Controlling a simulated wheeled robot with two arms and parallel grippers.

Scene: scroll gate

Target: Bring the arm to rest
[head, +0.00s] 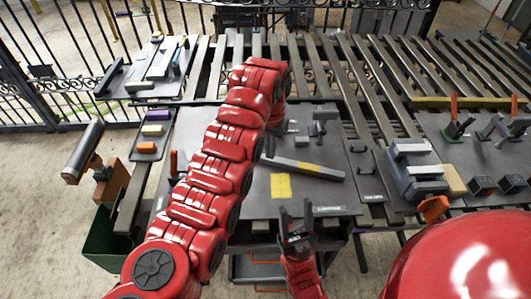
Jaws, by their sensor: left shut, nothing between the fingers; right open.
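My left arm reaches up from the lower left across the middle of the head view, and its far end bends down over the dark work board (335,190). My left gripper (268,149) shows only as a small dark piece beside the arm; it is shut and empty, mostly hidden by the arm. My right gripper (297,218) points upward at the board's front edge, with its dark fingers apart and nothing between them. A large red part of my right arm fills the lower right corner.
A grey bar with a yellow band (305,167) and a yellow pad (280,186) lie on the board. A grey clamp-like block (412,165) stands to the right. A green bin (103,240) is at lower left. Slatted benches (340,75) and iron railings stand behind.

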